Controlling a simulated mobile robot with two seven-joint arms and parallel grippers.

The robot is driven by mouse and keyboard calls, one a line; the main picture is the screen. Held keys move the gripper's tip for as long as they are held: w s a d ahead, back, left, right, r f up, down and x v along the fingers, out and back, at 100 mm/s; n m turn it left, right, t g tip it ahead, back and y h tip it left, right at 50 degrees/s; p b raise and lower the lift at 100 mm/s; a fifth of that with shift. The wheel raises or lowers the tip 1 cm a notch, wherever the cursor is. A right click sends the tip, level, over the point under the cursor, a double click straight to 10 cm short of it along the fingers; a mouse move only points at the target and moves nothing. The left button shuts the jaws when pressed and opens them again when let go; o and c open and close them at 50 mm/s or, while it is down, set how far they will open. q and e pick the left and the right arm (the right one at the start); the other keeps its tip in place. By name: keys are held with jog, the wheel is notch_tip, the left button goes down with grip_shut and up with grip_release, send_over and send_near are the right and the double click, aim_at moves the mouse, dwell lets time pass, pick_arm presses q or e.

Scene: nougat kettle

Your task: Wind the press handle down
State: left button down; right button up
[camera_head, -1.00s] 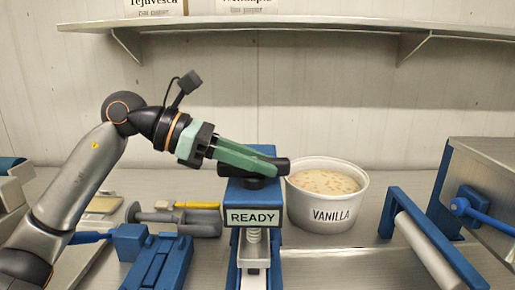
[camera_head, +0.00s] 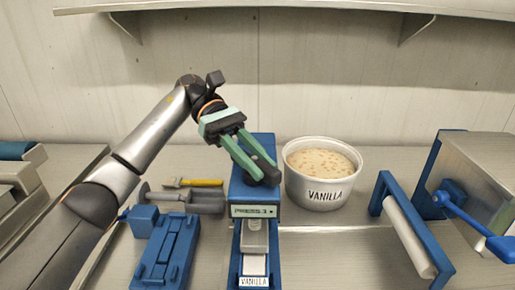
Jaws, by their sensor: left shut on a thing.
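The blue press (camera_head: 244,201) stands in the middle of the counter. Its front sign is partly unclear and seems to read "PRESS" with a number. The black press handle (camera_head: 268,174) is on top of the press. My left gripper (camera_head: 262,172) reaches in from the upper left, and its green fingers are closed around the handle. Below the sign, a pale block (camera_head: 255,238) sits in the press above a "VANILLA" label (camera_head: 254,282). My right gripper is not in view.
A blue frame with a roller (camera_head: 408,235) and a metal box with a blue crank (camera_head: 470,216) stand further right. Blue fixture (camera_head: 168,250) and tools (camera_head: 186,200) lie left.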

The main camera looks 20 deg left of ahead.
pick_arm(q)
jog(key=shift+m+g+y+p, duration=0.3)
jog(key=shift+m+g+p, duration=0.1)
jog(key=shift+m+p, duration=0.1)
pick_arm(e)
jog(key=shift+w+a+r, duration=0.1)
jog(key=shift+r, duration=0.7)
pick_arm(q)
jog(key=shift+s, duration=0.1)
jog(key=c, duration=0.7)
grip_release()
jog(key=shift+r, duration=0.1)
